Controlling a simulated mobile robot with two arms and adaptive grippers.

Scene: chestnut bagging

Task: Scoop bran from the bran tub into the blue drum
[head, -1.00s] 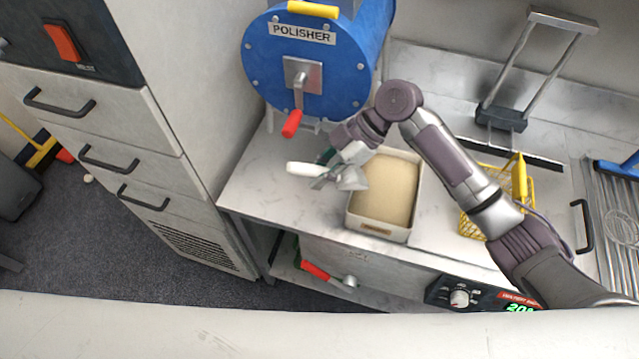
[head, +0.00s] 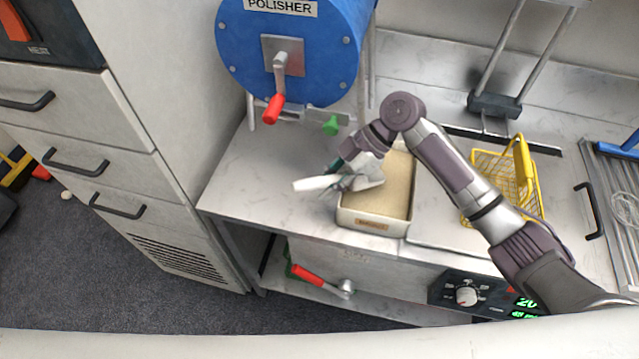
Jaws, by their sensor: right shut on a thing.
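The bran tub (head: 372,224) is a cream rectangular bin filled with tan bran (head: 385,195), standing on the counter. My right gripper (head: 344,172) is shut on a scoop with a white handle (head: 314,183) and a grey metal bowl (head: 367,176). The scoop is over the tub's left edge; whether it touches the bran or holds any cannot be told. The blue drum (head: 290,45), labelled POLISHER, stands behind and left of the tub, with a crank and red handle (head: 274,108) on its front. My left gripper is not in view.
A yellow wire basket (head: 508,180) stands right of the tub. Beyond it is a wire rack (head: 615,205) with a blue handle. The counter left of the tub is clear.

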